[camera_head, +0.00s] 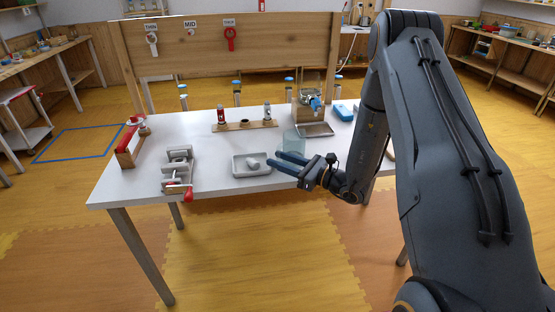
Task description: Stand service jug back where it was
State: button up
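My gripper (273,158) has two blue fingers pointing left, low over the table at the jug. The fingers are a little apart and cover the jug's lower part. I cannot tell whether they grip the jug or only lie in front of it, nor whether its base touches the table.
A grey tray (238,171) with a pale piece in it lies left of my fingers. A clamp-like fixture (177,170) with a red handle stands further left. Behind are a wooden rack (233,126), the tap stand (307,92) and a blue block (343,112).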

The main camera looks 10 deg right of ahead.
jog(key=shift+p+v, duration=0.3)
jog(key=shift+v, duration=1.3)
jog(key=shift+s+d, duration=0.1)
jog(key=shift+d, duration=0.05)
jog(key=b+v, duration=0.2)
jog(key=v, duration=0.5)
jog(key=shift+s, duration=0.25)
jog(key=shift+d, duration=0.15)
